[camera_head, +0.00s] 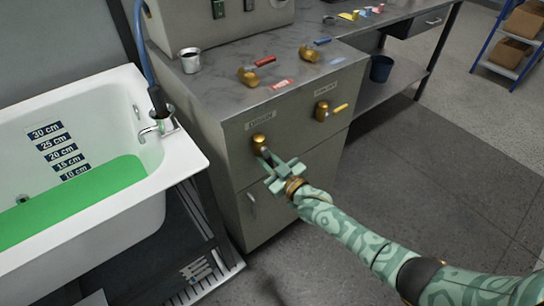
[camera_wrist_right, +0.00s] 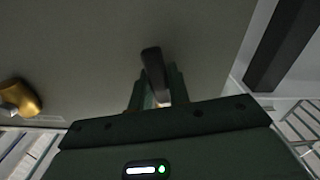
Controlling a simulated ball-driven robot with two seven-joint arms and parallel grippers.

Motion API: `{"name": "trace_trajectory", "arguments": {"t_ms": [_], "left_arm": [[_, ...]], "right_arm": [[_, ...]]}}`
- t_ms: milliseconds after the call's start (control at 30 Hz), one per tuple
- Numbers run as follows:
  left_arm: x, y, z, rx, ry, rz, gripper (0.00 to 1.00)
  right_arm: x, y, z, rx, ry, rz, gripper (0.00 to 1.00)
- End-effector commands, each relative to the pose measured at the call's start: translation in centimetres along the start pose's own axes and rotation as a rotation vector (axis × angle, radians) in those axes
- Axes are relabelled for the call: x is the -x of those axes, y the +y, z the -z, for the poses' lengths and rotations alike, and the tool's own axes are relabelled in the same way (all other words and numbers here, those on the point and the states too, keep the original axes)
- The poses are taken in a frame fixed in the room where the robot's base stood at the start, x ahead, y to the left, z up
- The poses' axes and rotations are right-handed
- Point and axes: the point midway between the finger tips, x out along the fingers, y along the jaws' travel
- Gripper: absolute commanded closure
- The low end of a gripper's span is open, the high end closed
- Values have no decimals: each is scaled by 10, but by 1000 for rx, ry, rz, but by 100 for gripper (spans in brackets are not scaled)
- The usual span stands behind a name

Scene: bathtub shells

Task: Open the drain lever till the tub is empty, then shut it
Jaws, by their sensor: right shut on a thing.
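The white tub (camera_head: 185,158) stands at the left and holds green liquid (camera_head: 75,203). The liquid's edge lies near the lowest visible depth label, 10 cm (camera_head: 75,172). On the grey cabinet's front, a brass valve (camera_head: 258,143) carries a lever that points down and to the right. My right gripper (camera_head: 272,163) is shut on this lever. In the wrist view the dark lever end (camera_wrist_right: 154,70) stands between the fingers. The small label above this valve is too blurred to read for certain. My left gripper is not in view.
Another brass valve with a yellow handle (camera_head: 338,108) sits to the right on the cabinet front (camera_head: 290,140). Red (camera_head: 264,62) and blue (camera_head: 322,41) handled valves stand on top, near a metal cup (camera_head: 190,60). The floor at right is clear around my right arm.

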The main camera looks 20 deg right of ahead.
Motion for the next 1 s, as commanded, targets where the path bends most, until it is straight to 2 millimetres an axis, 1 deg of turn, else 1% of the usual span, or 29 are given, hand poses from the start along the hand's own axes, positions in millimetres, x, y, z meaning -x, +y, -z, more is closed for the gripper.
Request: {"name": "trace_trajectory", "arguments": {"t_ms": [200,400,633,1000], "left_arm": [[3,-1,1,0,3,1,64],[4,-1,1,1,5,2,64],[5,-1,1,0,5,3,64],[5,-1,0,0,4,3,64]], "right_arm": [[1,-8,-1,-135,-5,1,100],[1,-12,-1,-213,-6,1,100],[1,-14,-1,-250,-6,1,100],[1,-14,-1,-257,-6,1,100]]}}
